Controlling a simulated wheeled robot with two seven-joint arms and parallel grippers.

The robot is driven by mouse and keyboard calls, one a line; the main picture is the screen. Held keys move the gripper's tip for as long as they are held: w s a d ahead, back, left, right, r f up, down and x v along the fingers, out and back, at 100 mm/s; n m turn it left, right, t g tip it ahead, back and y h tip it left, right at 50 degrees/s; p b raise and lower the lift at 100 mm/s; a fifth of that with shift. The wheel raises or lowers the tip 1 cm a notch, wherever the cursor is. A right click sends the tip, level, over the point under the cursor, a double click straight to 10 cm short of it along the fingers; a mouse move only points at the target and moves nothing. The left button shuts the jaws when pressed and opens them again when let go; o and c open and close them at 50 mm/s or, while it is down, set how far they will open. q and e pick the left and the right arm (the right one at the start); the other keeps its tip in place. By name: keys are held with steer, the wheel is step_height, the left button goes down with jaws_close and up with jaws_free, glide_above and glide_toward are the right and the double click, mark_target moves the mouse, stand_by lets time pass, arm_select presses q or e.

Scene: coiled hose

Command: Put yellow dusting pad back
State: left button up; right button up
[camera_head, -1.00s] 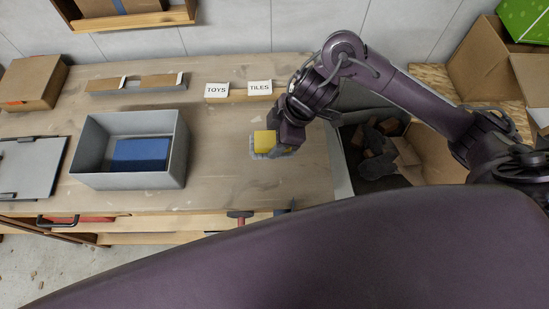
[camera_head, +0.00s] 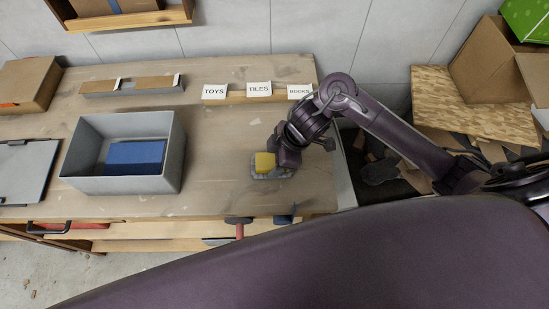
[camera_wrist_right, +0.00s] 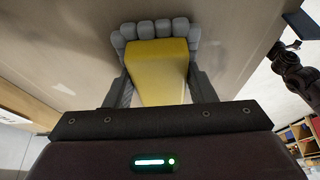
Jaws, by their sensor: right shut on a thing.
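The yellow dusting pad (camera_head: 264,162) is a yellow block with a grey, lumpy fringe at its far end. My right gripper (camera_head: 272,166) is shut on it over the right part of the workbench. In the right wrist view, the yellow block (camera_wrist_right: 158,70) sits between the two fingers of my right gripper (camera_wrist_right: 160,85), with the grey lumps against the bench surface or very close to it. I cannot tell if it touches. A dark jointed arm part shows at the right edge of the right wrist view and may be my left arm; its jaws cannot be made out.
A grey bin (camera_head: 78,160) with a blue block (camera_head: 137,157) stands left on the bench (camera_head: 215,180). Label cards TOYS (camera_head: 214,92), TILES (camera_head: 259,89) and BOOKS (camera_head: 299,91) stand at the back. Tool handles stick out at the front edge. Open cardboard boxes (camera_head: 490,65) lie right.

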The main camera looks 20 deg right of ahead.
steer(key=shift+f, duration=0.15)
steer(key=o, duration=0.9)
steer(key=shift+o, duration=0.2)
steer(key=shift+r, duration=0.25)
steer(key=p+v, duration=0.2)
steer(key=v, duration=1)
steer(key=shift+f, duration=0.1)
